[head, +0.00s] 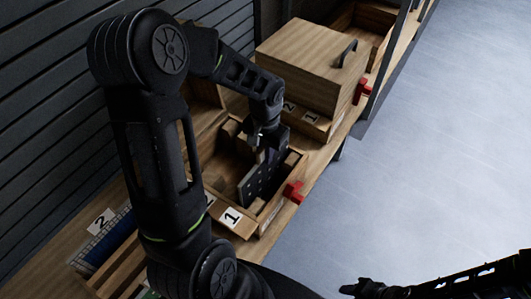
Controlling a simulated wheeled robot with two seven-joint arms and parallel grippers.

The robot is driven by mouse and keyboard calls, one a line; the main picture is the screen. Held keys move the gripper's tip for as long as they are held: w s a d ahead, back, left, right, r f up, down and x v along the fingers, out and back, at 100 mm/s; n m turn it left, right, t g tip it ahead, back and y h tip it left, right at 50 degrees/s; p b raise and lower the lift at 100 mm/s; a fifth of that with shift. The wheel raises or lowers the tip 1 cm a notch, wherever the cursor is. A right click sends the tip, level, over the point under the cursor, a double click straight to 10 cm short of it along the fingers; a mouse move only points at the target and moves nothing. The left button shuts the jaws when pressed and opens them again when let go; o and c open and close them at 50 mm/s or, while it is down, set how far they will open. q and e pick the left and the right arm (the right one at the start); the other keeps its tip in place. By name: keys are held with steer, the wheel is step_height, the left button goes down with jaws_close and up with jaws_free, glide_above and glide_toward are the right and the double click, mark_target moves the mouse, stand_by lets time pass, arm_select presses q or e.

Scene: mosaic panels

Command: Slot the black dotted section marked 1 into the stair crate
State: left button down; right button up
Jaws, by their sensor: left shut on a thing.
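My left gripper (262,145) reaches down over the open wooden crate and is shut on the black dotted section (258,184). The section is a dark panel with pale dots, held upright and steeply tilted. Its lower part is within the crate's walls; I cannot tell whether it touches the bottom. The open stair crate (246,227) has wooden blocks inside and a label 1 (231,217) on its near end. My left arm hides part of its left side. My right gripper (366,288) is at the bottom edge, away from the bench, dark and small.
A red latch (294,191) sticks out from the crate's right side. Behind stands a closed wooden crate (310,62) with a dark handle, labels and another red latch (362,90). A slotted wooden rack (117,265) with a blue panel is lower left. The floor at right is clear.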

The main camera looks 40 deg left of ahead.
arm_select(q)
steer(key=c, duration=1.4)
jaws_free()
steer(key=shift+c, duration=0.2)
step_height(320, 180, up, 8)
steer(key=shift+f+p, duration=0.1)
steer(key=shift+p, duration=0.2)
